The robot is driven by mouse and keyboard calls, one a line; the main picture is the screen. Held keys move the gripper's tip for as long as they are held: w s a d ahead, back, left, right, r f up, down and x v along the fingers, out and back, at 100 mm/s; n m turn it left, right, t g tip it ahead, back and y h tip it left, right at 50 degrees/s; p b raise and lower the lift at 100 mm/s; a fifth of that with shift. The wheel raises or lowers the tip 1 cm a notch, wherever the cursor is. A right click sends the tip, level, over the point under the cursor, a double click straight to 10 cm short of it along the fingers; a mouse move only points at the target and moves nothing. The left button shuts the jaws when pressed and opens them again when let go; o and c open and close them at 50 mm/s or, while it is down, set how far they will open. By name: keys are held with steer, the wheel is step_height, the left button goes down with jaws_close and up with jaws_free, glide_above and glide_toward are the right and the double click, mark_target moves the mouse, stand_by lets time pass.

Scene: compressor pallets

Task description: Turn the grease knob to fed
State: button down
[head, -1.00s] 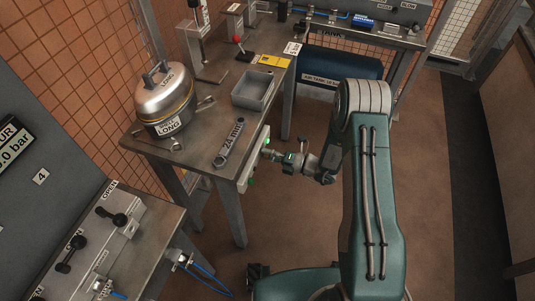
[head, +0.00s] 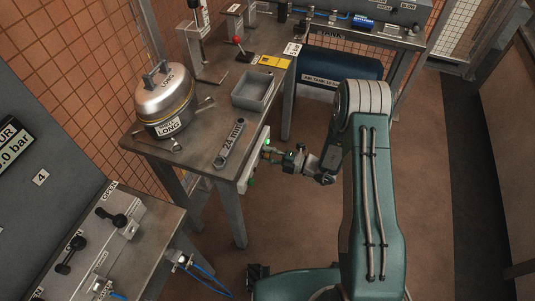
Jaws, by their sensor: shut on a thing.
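A pale control panel (head: 246,174) with small green lights is fixed to the side of the steel bench. My gripper (head: 268,153) reaches it from the right and is shut at the panel's face, on what appears to be the grease knob. The knob is small and mostly hidden by the fingers. Its pointer and the panel's markings cannot be read from here.
The steel bench (head: 193,152) carries a domed lid marked LONG (head: 165,98), a 24 mm wrench (head: 229,143) and a grey tray (head: 254,91). A blue air tank (head: 340,66) lies behind. A lever console (head: 112,240) stands at lower left. The floor right of my arm is clear.

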steer(key=shift+f, duration=0.15)
steer(key=shift+c, duration=1.5)
jaws_free()
steer(key=v, duration=1.2)
steer(key=shift+w, duration=0.1)
